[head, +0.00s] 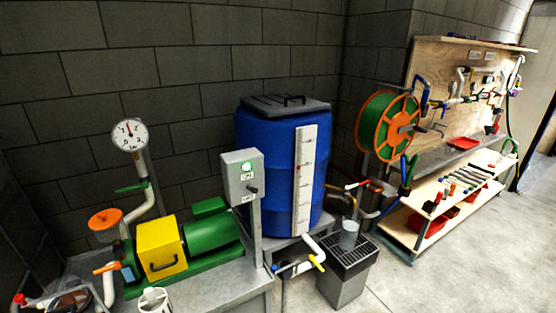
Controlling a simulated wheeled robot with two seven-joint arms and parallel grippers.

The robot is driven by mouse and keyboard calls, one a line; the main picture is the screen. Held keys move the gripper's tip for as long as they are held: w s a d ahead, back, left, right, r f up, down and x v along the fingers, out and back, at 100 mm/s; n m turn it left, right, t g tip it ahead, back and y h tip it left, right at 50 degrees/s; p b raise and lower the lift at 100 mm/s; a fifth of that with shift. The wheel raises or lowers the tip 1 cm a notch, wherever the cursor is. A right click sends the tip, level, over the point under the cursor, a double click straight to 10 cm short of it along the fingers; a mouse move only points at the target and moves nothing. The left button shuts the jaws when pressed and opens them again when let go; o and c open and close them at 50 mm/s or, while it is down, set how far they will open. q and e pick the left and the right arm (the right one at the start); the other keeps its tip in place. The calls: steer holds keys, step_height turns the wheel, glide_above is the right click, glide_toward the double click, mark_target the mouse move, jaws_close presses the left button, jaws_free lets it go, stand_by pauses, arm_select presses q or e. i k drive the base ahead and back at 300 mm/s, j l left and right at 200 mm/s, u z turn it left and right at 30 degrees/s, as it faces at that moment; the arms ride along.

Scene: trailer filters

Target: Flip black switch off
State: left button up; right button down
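The black switch (253,190) is a small dark lever on the lower right of a grey control box (238,179). The box stands on a grey post beside the green pump motor. A green light (246,166) glows on the box above small white labels, which are too small to read. The lever appears to stick out to the right, but its exact setting is hard to tell. Neither of my grippers shows in the head view, and nothing covers the switch.
A green pump (212,237) with a yellow guard (162,247) and a gauge (130,134) stands left of the box. A blue barrel (268,170) is close behind it. A hose reel (388,126) and shelf bench are right. Floor is clear at lower right.

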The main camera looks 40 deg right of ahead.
mark_target(254, 190)
steer(key=l, duration=1)
steer(key=i+l, duration=0.1)
steer(key=l, duration=0.95)
